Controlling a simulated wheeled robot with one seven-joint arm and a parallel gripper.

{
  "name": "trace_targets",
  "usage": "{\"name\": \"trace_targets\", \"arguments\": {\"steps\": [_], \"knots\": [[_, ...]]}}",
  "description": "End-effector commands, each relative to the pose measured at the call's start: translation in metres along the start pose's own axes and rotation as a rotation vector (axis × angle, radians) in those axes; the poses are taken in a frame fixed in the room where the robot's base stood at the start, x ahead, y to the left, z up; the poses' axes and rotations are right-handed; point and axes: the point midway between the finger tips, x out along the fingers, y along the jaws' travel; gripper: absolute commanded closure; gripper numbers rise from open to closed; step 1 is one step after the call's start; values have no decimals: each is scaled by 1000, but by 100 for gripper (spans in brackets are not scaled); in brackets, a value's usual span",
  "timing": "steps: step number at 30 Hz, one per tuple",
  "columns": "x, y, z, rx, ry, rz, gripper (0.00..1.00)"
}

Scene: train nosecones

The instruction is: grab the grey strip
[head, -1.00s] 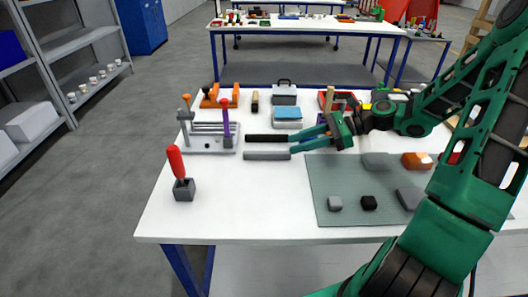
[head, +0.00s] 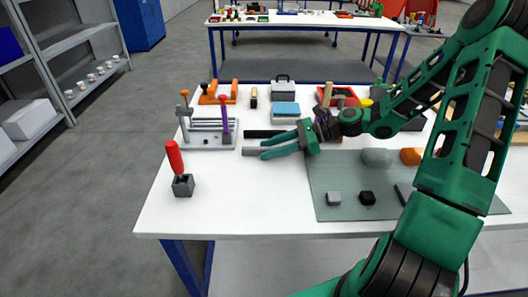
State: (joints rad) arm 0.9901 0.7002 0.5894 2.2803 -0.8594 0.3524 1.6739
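The grey strip (head: 250,151) lies on the white table, left of the green mat. Its left end shows, and the rest is hidden by my gripper. My gripper (head: 264,148) reaches in from the right with its two green fingers apart, one on the far side and one on the near side of the strip in this view. I cannot tell how high the fingers are or whether they touch the strip. A dark strip (head: 258,134) lies just behind, parallel to the grey one.
A grey stand with orange and purple handled tools (head: 210,142) is left of the strips. A red-handled tool in a grey block (head: 182,183) stands at front left. A blue-topped box (head: 285,109) is behind. The green mat (head: 335,170) holds several small blocks.

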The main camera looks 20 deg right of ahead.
Motion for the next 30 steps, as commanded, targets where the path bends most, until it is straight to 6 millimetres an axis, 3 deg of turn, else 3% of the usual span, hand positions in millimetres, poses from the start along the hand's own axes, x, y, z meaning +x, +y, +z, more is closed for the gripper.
{"name": "trace_targets", "arguments": {"steps": [2,6,7,20,30], "knots": [[0,0,0,0,0,0,66],[-1,0,0,0,0,-1,97],[-1,0,0,0,0,-1,100],[-4,-1,7,-3,0,-2,100],[-26,-1,59,-5,2,-4,100]]}}
